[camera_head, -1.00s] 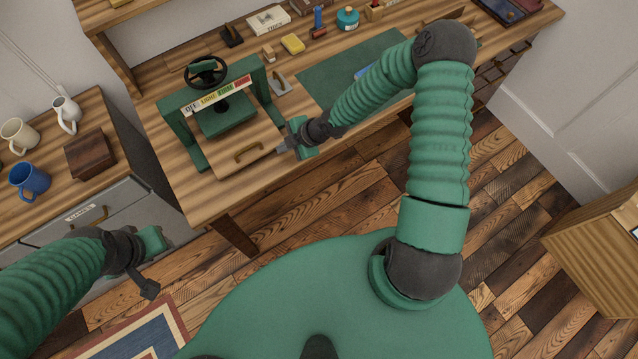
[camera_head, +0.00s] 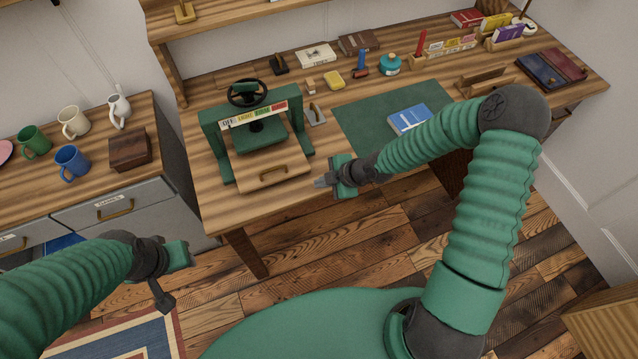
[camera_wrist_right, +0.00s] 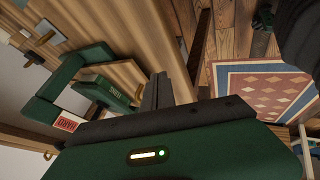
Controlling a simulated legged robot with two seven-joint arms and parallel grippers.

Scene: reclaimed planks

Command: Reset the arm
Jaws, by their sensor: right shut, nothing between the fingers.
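My right arm reaches in from the right in the head view. Its gripper (camera_head: 322,182) is shut and empty, just off the front edge of the desk, to the right of the green press (camera_head: 258,125). The shut fingers also show in the right wrist view (camera_wrist_right: 157,92). My left gripper (camera_head: 172,278) is at the lower left of the head view, in front of the cabinet; its fingers do not show clearly enough to tell their state.
The desk (camera_head: 205,205) holds the press with a wooden board, a green mat (camera_head: 365,115) and a blue book (camera_head: 409,119). A cabinet (camera_head: 190,185) at left carries mugs and a wooden box (camera_head: 130,151).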

